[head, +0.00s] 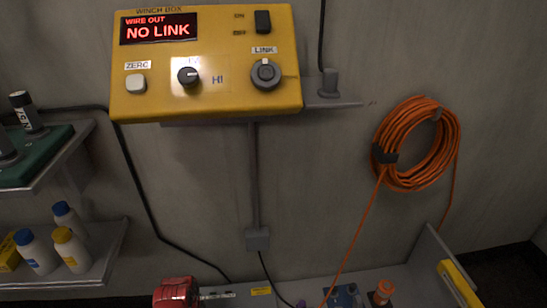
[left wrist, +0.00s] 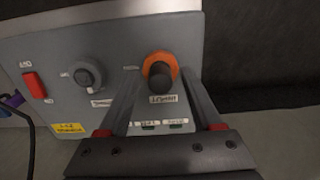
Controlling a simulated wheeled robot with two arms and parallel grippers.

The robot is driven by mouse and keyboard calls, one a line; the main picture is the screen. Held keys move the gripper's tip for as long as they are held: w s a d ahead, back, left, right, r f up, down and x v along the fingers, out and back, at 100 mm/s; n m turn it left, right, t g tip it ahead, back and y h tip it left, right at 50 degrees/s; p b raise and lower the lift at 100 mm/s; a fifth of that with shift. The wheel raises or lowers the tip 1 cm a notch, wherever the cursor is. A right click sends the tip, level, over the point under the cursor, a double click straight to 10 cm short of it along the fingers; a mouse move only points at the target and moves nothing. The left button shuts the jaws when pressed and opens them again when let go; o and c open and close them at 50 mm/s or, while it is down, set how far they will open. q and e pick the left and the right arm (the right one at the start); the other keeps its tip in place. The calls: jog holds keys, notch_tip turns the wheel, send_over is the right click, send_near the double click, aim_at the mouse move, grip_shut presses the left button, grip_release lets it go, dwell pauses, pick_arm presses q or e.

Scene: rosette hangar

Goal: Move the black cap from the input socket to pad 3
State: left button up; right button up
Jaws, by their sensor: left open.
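In the left wrist view a black cap (left wrist: 159,78) sits in an orange ring (left wrist: 163,62) on a grey panel (left wrist: 118,52). A white label under it is too blurred to read, so I cannot confirm that it is the input socket. My left gripper (left wrist: 159,92) is open, one finger on each side of the cap in the picture. Nothing is held. I cannot tell whether the fingers are level with the cap or short of it. Pad 3 is not identifiable in either view. Neither gripper can be made out in the head view.
The panel also bears a red switch (left wrist: 35,86) and a grey knob (left wrist: 88,74). The head view shows a yellow winch box (head: 215,105) reading NO LINK, a coiled orange cable (head: 400,150), and a green board (head: 40,155) above several bottles on the left shelf (head: 95,265).

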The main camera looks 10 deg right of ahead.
dwell(0.4)
pick_arm(q)
grip_shut()
dwell(0.9)
jog(key=shift+r+p, duration=0.15)
jog(key=shift+p, duration=0.2)
jog(key=shift+r+p, duration=2.65)
jog(key=shift+r, duration=0.2)
